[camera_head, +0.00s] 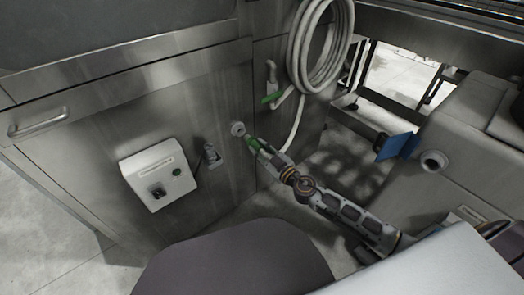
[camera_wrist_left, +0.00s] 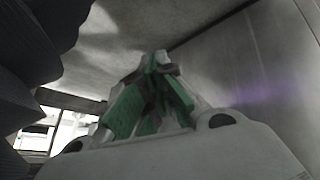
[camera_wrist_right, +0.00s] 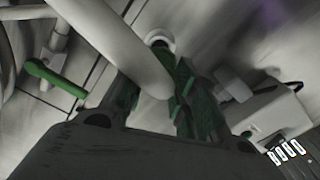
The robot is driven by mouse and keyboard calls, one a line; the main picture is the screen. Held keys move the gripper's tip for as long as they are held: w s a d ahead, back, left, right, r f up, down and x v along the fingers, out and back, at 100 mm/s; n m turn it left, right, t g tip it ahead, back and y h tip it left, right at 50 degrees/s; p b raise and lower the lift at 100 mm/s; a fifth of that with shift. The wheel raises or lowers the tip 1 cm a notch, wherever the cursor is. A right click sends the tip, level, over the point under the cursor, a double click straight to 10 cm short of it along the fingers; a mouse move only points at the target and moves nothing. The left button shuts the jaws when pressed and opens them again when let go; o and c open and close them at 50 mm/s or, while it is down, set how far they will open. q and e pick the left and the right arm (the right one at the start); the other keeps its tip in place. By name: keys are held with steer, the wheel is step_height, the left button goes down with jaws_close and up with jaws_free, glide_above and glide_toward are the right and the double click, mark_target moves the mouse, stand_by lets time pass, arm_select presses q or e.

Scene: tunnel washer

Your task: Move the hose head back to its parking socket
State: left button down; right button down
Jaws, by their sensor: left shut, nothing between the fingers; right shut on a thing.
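My right gripper (camera_head: 252,145) is at the steel panel, close to a round pale socket (camera_head: 238,129). It is shut on the hose head, which is mostly hidden by the fingers. In the right wrist view, the white hose (camera_wrist_right: 115,40) runs in from the top left and ends between the green-padded fingers (camera_wrist_right: 165,100). The round socket (camera_wrist_right: 160,38) shows just beyond the fingertips; I cannot tell whether the head touches it. My left gripper (camera_wrist_left: 152,90) is shut and empty in the left wrist view and is outside the head view.
The coiled hose (camera_head: 318,45) hangs on the wall beside a green-handled valve (camera_head: 272,97). A blue plate (camera_head: 397,146) sticks out on the right.

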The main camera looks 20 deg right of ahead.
mark_target(252, 141)
steer(key=shift+w+a+r, duration=0.1)
steer(key=shift+w+a, duration=0.1)
steer(key=shift+w, duration=0.35)
steer(key=shift+w+a+p, duration=0.25)
steer(key=shift+w+p, duration=0.15)
steer(key=shift+w, duration=0.25)
arm_select(q)
step_height(252, 141, up, 2)
steer(key=shift+a+r, duration=0.1)
steer(key=shift+a, duration=0.05)
arm_select(e)
steer(key=shift+w, duration=0.15)
arm_select(q)
steer(key=shift+f, duration=0.25)
arm_select(e)
steer(key=shift+a, duration=0.1)
steer(key=shift+w, duration=0.2)
steer(key=shift+w+a, duration=0.25)
steer(key=shift+w, duration=0.45)
steer(key=shift+w+a, duration=0.15)
steer(key=shift+w, duration=0.2)
stand_by(0.4)
stand_by(0.5)
